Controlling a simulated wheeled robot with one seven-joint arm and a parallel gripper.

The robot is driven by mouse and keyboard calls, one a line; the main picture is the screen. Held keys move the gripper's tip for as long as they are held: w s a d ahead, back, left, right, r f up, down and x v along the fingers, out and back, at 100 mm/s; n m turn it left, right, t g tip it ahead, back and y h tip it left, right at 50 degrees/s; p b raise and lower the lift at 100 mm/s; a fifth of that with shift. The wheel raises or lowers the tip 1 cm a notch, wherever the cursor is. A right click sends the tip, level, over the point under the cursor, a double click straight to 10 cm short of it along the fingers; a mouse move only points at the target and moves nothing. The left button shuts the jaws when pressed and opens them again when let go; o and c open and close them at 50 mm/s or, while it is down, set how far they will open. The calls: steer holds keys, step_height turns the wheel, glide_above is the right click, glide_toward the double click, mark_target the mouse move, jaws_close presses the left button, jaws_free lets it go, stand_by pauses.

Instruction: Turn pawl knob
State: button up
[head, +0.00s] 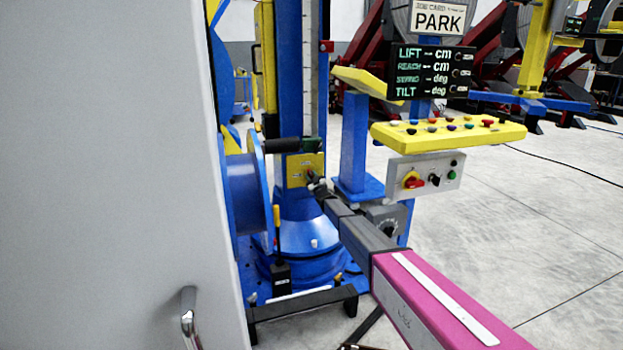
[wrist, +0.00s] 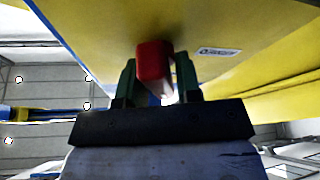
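In the wrist view a red knob (wrist: 153,62) stands out from the underside of a yellow surface (wrist: 110,28). The two green fingers of my gripper (wrist: 157,82) are on either side of it. The left finger looks close to the knob; a thin bright gap shows beside the right finger lower down. Whether both fingers press on it I cannot tell. In the head view my gripper (head: 314,182) is at a small yellow plate (head: 305,170) on the blue column (head: 288,70). The fingertips are small there, and I cannot make out the red knob.
A yellow button panel (head: 448,133) and a grey switch box (head: 425,173) stand right of the column. A display (head: 432,72) is above them. A black handle (head: 281,145) lies just above the plate. A large pale panel (head: 110,180) blocks the left.

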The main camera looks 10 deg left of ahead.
steer(key=shift+n, duration=0.5)
steer(key=n+g+y, duration=0.1)
steer(key=n+g, duration=0.1)
steer(key=n, duration=0.2)
steer(key=n+g, duration=0.2)
steer(key=n, duration=0.2)
steer(key=shift+n+y, duration=0.3)
steer(key=n+g, duration=0.1)
steer(key=n, duration=0.2)
steer(key=n+g+h, duration=0.1)
steer(key=n, duration=0.2)
steer(key=shift+n, duration=0.4)
steer(key=o, duration=0.7)
steer(key=shift+d, duration=0.1)
steer(key=v, duration=1)
steer(key=shift+s+d+r, duration=0.2)
steer(key=shift+d+r, duration=0.05)
steer(key=shift+d, duration=0.05)
